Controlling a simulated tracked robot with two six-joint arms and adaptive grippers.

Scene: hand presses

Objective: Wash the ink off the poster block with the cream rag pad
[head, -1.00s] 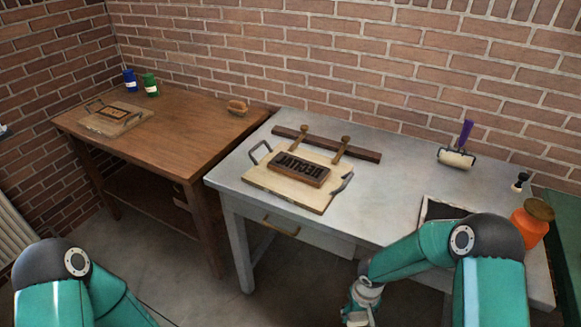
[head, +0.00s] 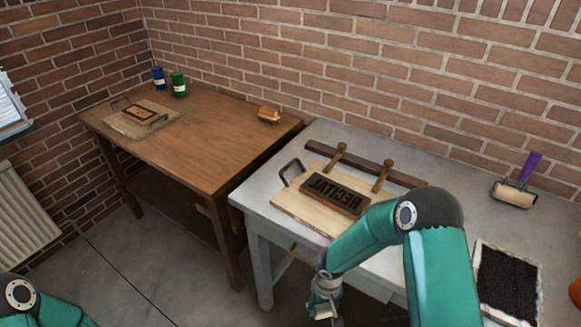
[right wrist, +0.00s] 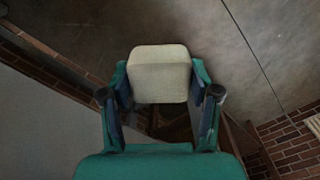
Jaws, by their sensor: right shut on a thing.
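The poster block (head: 335,194), a wooden block with dark mirrored raised letters, lies on a pale wooden board (head: 288,205) on the grey metal table. My right gripper (head: 322,302) is in front of this table, lower in the picture than the block and apart from it. In the right wrist view my right gripper (right wrist: 160,82) is shut on the cream rag pad (right wrist: 160,60), a pale rounded block between the two fingers. The pad cannot be made out clearly in the head view. Only part of my left arm shows at the lower left; its gripper is out of view.
A brown wooden table (head: 215,150) at left carries a smaller block on a board (head: 113,120), a blue can (head: 158,77), a green can (head: 179,84) and a wooden brush-like item (head: 268,115). An ink tray (head: 507,283) and a purple-handled roller (head: 516,190) are at right.

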